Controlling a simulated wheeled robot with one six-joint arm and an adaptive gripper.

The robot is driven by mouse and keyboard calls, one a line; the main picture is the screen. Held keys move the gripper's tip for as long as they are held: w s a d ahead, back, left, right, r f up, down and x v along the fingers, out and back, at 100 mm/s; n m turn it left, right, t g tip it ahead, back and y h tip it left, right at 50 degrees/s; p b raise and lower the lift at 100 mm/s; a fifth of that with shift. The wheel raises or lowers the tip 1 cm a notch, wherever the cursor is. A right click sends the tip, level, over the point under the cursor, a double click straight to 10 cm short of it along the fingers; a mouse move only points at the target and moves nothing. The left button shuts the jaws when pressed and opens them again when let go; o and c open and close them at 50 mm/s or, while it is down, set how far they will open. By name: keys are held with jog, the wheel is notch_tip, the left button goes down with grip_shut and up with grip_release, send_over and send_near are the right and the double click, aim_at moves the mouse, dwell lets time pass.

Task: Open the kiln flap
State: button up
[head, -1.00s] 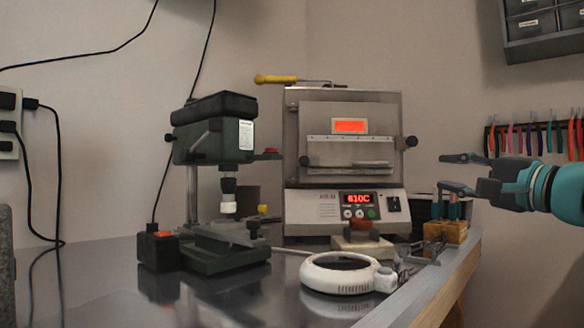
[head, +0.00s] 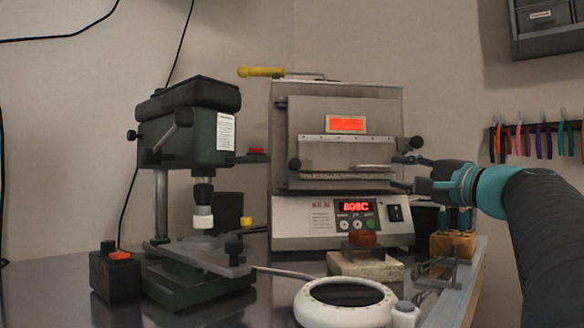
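The kiln (head: 280,130) stands at the back centre, with a lit red display above its base. Its grey front flap (head: 320,112) has a glowing orange window (head: 346,124) and a pale strip across it. Below the strip is a darker area with a pale bar; I cannot tell whether this is an opening. Black knobs sit at the lower left (head: 294,164) and right side (head: 416,142). My gripper (head: 397,172) comes from the right, fingers apart one above the other, with its tips overlapping the kiln's right edge in the picture. I cannot tell whether they touch it.
A green drill press (head: 185,140) stands left of the kiln. A white ring-shaped device (head: 345,308) lies in front. A pale block with a red-brown top (head: 365,265) sits before the kiln. A wooden tool block (head: 452,244) is below my gripper, near the table's right edge.

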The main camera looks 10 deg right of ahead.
aim_at(373, 167)
jog(key=p+x, duration=0.1)
jog(key=x, duration=0.7)
grip_shut()
